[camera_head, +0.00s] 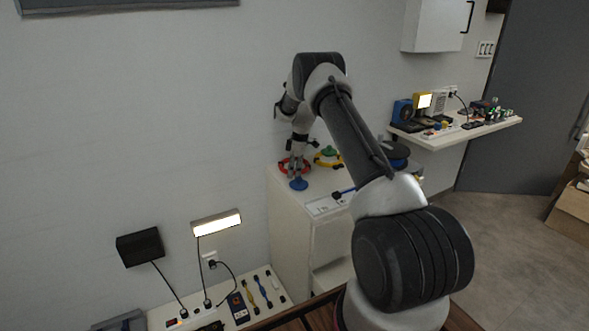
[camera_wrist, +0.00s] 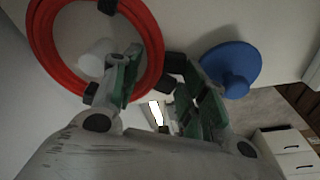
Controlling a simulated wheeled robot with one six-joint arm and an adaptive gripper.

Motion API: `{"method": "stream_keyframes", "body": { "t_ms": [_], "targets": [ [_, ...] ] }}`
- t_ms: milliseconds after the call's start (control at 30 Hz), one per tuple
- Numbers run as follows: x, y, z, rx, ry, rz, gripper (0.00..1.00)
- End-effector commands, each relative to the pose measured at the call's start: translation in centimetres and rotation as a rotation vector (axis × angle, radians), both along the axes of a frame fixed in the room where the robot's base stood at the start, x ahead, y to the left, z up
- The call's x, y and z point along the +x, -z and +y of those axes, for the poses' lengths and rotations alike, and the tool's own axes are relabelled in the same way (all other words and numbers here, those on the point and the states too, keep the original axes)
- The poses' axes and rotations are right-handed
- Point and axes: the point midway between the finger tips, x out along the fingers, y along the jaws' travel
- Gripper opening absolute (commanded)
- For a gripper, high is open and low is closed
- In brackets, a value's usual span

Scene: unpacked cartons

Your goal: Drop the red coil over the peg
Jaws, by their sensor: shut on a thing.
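The red coil (camera_wrist: 38,45) is a ring with black ties, seen large at the upper left of the wrist view. My gripper (camera_wrist: 160,62) is shut on the coil's side, with one green-padded finger inside the ring and one outside. In the head view the red coil (camera_head: 283,166) is at my gripper (camera_head: 294,165), over the white cabinet top, partly hidden by the fingers. A white round-ended peg (camera_wrist: 95,58) shows through the ring; I cannot tell whether the coil is around it or above it. A blue disc with a short stub (camera_wrist: 228,62) is beside the gripper, apart from the coil.
On the cabinet (camera_head: 292,222), a yellow ring (camera_head: 322,161) with a green part lies behind and right of the gripper. A dark blue disc (camera_head: 392,162) sits further right, partly behind my arm. The wall is close behind.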

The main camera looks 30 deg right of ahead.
Motion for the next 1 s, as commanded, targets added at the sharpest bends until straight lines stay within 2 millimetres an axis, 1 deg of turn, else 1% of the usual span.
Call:
{"method": "stream_keyframes", "body": {
  "t_ms": [333, 367, 400, 467, 500, 833, 933, 1000],
  "targets": [
    [0.0, 1.0, 0.0, 0.0, 0.0, 0.0, 0.15],
    [0.0, 1.0, 0.0, 0.0, 0.0, 0.0, 0.48],
    [0.0, 1.0, 0.0, 0.0, 0.0, 0.0, 0.56],
    [0.0, 1.0, 0.0, 0.0, 0.0, 0.0, 0.67],
    [0.0, 1.0, 0.0, 0.0, 0.0, 0.0, 0.68],
    [0.0, 0.8, 0.0, 0.0, 0.0, 0.0, 0.68],
    [0.0, -0.2, -0.2, 0.0, 0.0, -0.002, 0.68],
    [-0.1, -1.5, -0.3, 0.0, 0.0, -0.002, 0.68]
  ]
}}
